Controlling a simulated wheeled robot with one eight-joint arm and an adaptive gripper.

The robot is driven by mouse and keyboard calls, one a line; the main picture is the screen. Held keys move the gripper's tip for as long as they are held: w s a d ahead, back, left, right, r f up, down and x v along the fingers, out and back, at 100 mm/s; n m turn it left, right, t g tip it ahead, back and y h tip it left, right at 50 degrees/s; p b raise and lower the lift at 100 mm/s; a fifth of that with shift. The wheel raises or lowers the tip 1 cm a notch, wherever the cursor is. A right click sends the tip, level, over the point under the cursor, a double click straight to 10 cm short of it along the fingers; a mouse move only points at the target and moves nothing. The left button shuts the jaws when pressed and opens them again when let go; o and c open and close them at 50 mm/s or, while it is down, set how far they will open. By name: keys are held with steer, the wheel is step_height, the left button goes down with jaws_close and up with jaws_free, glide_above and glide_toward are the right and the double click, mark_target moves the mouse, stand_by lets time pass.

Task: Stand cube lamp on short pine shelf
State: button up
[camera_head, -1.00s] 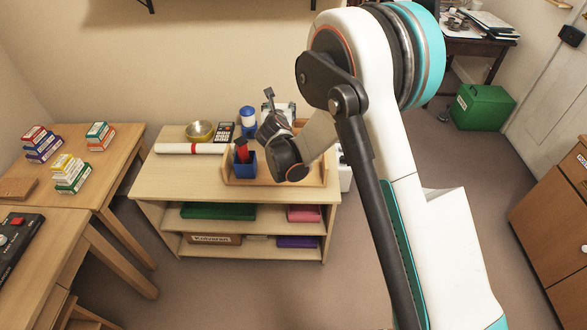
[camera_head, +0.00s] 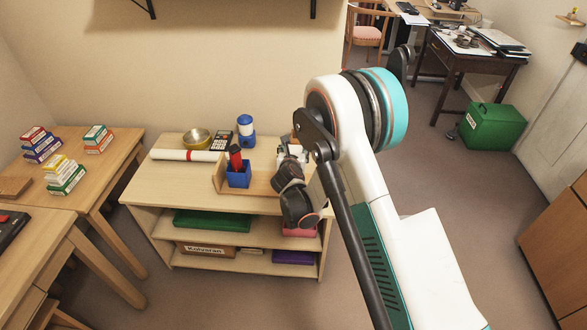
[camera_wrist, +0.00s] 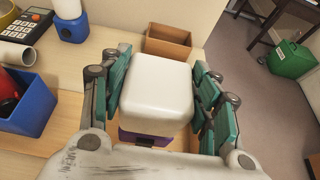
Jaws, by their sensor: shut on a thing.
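The cube lamp (camera_wrist: 157,88), a white rounded cube on a purple base, is between my gripper's fingers (camera_wrist: 155,95) in the wrist view. My gripper is shut on its sides. In the head view my gripper (camera_head: 288,155) is over the right end of the light pine shelf unit (camera_head: 165,195), and my wrist mostly hides the lamp. The unit has a bare-wood top and two lower levels. A low wooden rack (camera_head: 219,178) with an upright left end lies on its top. I cannot tell whether the lamp touches wood beneath it.
A blue cup (camera_head: 238,179) with a red item stands on the rack. Behind are a blue-and-white lamp (camera_head: 246,133), calculator (camera_head: 220,141), brass bowl (camera_head: 196,138) and white roll (camera_head: 187,155). An open wooden box (camera_wrist: 168,42) lies beyond the cube lamp. The unit's top left front is clear.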

steer(key=shift+f+b, duration=0.9)
steer(key=shift+f, duration=1.9)
steer(key=shift+f, duration=0.15)
steer(key=o, duration=1.6)
